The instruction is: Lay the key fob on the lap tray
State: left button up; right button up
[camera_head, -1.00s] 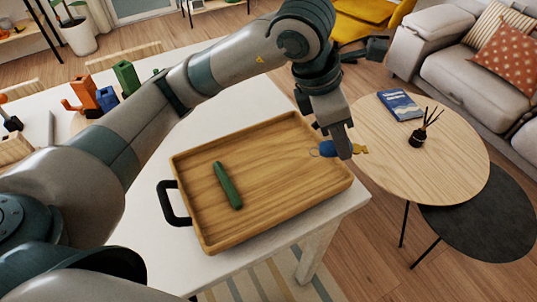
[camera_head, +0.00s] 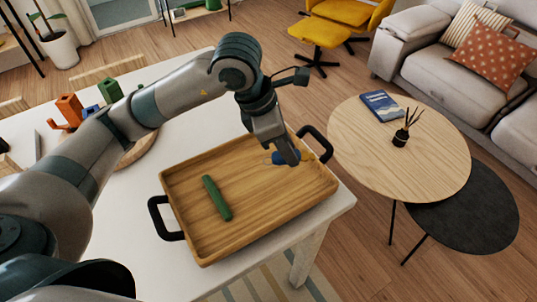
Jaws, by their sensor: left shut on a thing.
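The lap tray (camera_head: 215,252) is a wooden tray with black handles near the front corner of the white table. My left gripper (camera_head: 291,160) is over the far right part of the tray, pointing down, shut on the key fob (camera_head: 281,158). I cannot tell whether the fob touches the tray floor. A dark green cylindrical object (camera_head: 217,198) lies in the left part of the tray. My right gripper is not in view.
Orange, blue and green items (camera_head: 108,92) stand at the back left of the white table (camera_head: 190,80). A round wooden table (camera_head: 400,170) at the right holds a blue book (camera_head: 381,106) and a reed diffuser (camera_head: 403,132). The tray's middle is free.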

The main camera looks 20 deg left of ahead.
pick_arm(q)
jog(key=a+f, duration=0.1)
jog(key=a, duration=0.2)
jog(key=a+f+p, duration=0.1)
jog(key=shift+w+a+f, duration=0.25)
jog(key=shift+w+f, duration=0.05)
jog(key=shift+f, duration=0.05)
jog(key=shift+f, duration=0.1)
jog(key=shift+f+p, duration=1)
jog(key=shift+f, duration=0.95)
